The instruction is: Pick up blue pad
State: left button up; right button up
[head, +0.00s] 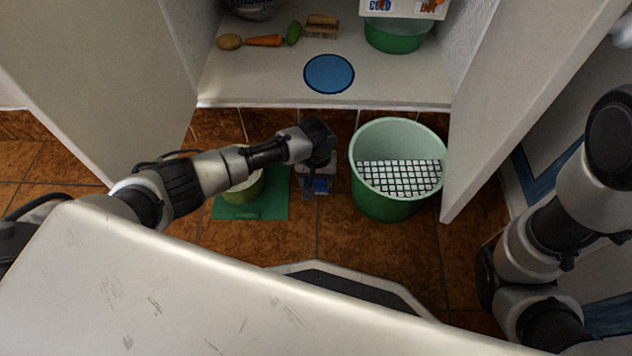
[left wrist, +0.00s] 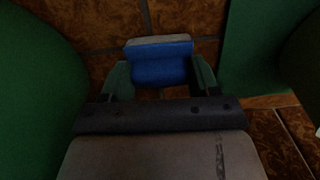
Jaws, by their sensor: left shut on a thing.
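The blue pad (head: 321,186) is a small blue block with a grey layer along one side. My left gripper (head: 316,188) is shut on it, low over the tiled floor between a green mat and a green bucket. In the left wrist view the pad (left wrist: 160,68) sits between the two fingers of the gripper (left wrist: 162,80). The gripper body hides part of the pad in the head view, and I cannot tell whether the pad touches the floor. My right gripper is not in view; only links of that arm show.
The green bucket (head: 372,203) with a white grid stands close right. A light green pot (head: 246,187) stands on the green mat (head: 268,207) at left. The cabinet shelf (head: 275,83) behind holds food, a brush, a green tub and a flat blue disc (head: 329,74).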

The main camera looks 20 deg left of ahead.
pick_arm(q)
notch_tip(320, 180, up, 10)
jog(key=p, duration=0.8)
jog(key=shift+p, duration=0.4)
